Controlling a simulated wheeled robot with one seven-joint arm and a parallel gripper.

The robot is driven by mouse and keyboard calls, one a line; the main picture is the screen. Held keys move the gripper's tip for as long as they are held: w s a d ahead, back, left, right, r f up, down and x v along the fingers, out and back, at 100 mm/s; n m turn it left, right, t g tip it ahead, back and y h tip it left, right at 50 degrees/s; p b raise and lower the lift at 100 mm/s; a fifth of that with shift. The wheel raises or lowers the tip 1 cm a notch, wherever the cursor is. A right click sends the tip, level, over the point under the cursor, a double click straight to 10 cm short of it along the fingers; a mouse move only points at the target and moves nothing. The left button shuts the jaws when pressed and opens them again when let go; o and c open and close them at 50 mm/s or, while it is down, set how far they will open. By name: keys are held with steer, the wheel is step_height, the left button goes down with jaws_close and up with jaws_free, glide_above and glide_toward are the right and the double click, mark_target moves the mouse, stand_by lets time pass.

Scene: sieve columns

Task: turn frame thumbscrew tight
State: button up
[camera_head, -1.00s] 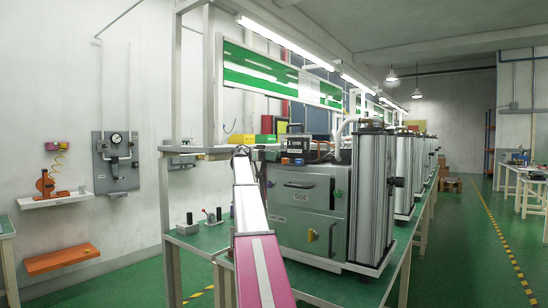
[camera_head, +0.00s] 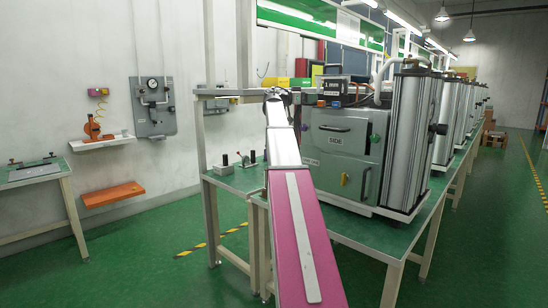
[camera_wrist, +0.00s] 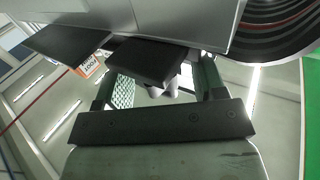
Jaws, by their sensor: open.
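My arm reaches forward in the head view, and my gripper (camera_head: 277,96) is at its far end, left of the grey sieve cabinet (camera_head: 338,155). In the wrist view my gripper (camera_wrist: 160,84) is open, with its two fingers apart. Dark plates and a pale metal body lie beyond them. I cannot make out anything held. I cannot tell which part is the frame thumbscrew.
The cabinet stands on a long green-topped bench (camera_head: 240,180) with more columns behind. Small levers (camera_head: 243,159) stand at its left end. A side table (camera_head: 35,175), an orange shelf (camera_head: 113,194) and a gauge panel (camera_head: 156,107) are at left. Green floor lies clear between.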

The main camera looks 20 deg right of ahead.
steer(key=n+t, duration=0.2)
steer(key=t, duration=0.1)
steer(key=n+t, duration=0.1)
steer(key=t, duration=0.1)
steer(key=shift+s, duration=0.3)
steer(key=n+t+y, duration=0.1)
steer(key=n+t, duration=0.1)
steer(key=t, duration=0.1)
steer(key=n+t+y, duration=0.1)
steer(key=n+t, duration=0.2)
steer(key=t, duration=0.1)
steer(key=shift+y, duration=0.3)
steer(key=v, duration=1.1)
steer(key=w+a+f+n+g+y, duration=0.1)
steer(key=w+a+f+n, duration=0.1)
steer(key=f+n, duration=0.6)
steer(key=w+a+f+n+g+y, duration=0.1)
steer(key=a+f+n+g, duration=0.1)
steer(key=f+n, duration=0.6)
steer(key=w+a+f+n+g+y, duration=0.1)
steer(key=w+a+f+n+g, duration=0.1)
steer(key=a+f+n, duration=0.2)
steer(key=shift+w+a+f+n, duration=0.15)
steer(key=shift+w+f+n, duration=0.15)
steer(key=shift+f+n, duration=1.85)
steer(key=shift+f+m, duration=0.2)
steer(key=shift+m, duration=0.05)
